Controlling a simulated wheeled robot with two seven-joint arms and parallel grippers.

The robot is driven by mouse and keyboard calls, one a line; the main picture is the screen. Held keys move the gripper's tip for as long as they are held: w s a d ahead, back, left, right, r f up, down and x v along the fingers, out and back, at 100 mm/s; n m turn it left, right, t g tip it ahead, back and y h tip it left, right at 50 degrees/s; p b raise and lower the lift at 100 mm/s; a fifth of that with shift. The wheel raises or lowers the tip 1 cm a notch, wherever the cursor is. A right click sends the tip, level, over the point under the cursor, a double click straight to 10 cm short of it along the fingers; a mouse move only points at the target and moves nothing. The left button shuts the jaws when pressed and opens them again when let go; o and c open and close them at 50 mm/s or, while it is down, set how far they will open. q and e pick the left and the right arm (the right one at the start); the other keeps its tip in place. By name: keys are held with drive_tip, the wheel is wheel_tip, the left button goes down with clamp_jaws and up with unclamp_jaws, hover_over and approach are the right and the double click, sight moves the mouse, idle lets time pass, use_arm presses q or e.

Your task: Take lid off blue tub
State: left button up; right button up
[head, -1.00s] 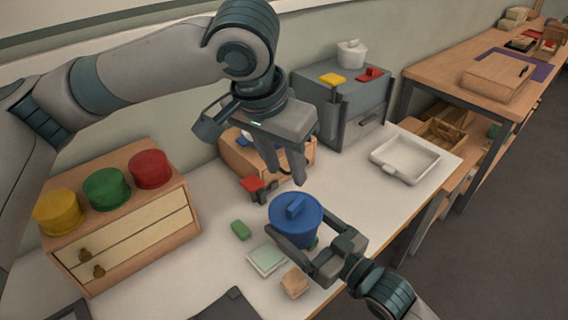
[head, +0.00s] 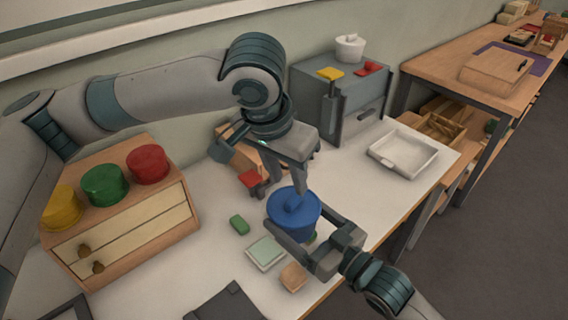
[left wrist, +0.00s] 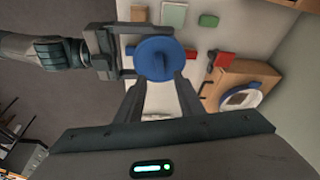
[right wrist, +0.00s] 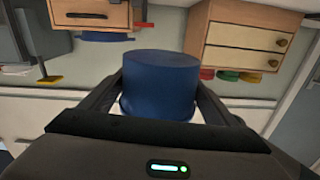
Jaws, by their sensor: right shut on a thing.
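The blue tub (head: 290,228) stands upright near the table's front edge, with its blue lid (head: 308,203) on top. The lid has a raised bar handle (left wrist: 162,59). My right gripper (head: 293,240) is shut on the tub's body from the front; the right wrist view shows the fingers on both sides of the tub (right wrist: 160,85). My left gripper (head: 287,187) points down just above the lid. In the left wrist view its fingers (left wrist: 160,84) are apart, with nothing between them, and the handle lies just beyond the tips.
A green block (head: 239,224), a pale green square (head: 266,253) and a wooden block (head: 293,277) lie left of the tub. A red-topped item (head: 250,179) is close behind. A white tray (head: 402,154) stands right; the table between is clear.

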sight(295, 196)
use_arm(q)
drive_tip(key=shift+x, duration=3.45)
drive_tip(key=shift+c, duration=0.6)
clamp_jaws()
drive_tip(key=shift+r, duration=0.5)
drive_tip(key=shift+r, duration=0.35)
drive_tip(key=shift+r, duration=0.4)
drive_tip(key=shift+r, duration=1.9)
